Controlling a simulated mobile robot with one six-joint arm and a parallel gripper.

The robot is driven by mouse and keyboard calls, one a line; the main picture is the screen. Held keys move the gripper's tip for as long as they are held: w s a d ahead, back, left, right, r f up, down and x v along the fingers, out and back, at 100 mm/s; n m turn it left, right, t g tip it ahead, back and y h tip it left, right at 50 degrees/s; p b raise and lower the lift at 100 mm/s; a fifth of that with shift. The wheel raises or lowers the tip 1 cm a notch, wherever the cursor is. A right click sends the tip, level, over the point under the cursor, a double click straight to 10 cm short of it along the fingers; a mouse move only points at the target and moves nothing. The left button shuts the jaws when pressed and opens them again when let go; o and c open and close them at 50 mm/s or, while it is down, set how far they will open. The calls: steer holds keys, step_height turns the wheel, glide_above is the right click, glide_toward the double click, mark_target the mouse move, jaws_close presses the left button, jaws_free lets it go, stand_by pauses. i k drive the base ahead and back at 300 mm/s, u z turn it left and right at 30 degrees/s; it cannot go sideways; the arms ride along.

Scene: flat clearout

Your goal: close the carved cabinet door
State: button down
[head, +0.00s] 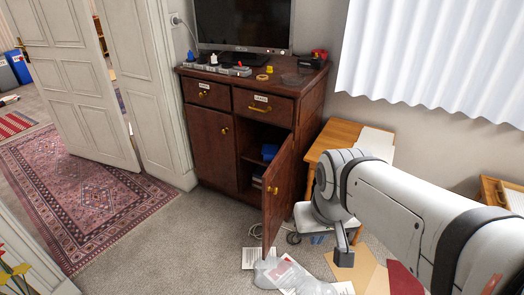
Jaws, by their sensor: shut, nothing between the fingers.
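The dark wooden cabinet (209,148) stands against the wall in the head view. Its right door (277,190) is swung open toward me, with a brass knob near its free edge. Its left door is shut. Inside the open side I see shelves with a blue item (270,151) and something stacked lower down. My gripper (344,257) points down at the right of the open door, apart from it in the picture. The fingers are small in this view and look closed and empty.
Papers and a grey plastic bag (290,275) lie on the floor below the open door. A wooden desk (335,134) and a white stool (307,216) stand right of the cabinet. A monitor (243,24) and small items sit on top.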

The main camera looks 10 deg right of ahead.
mark_target(276, 178)
steer(key=i, duration=0.9)
steer(key=u, duration=0.05)
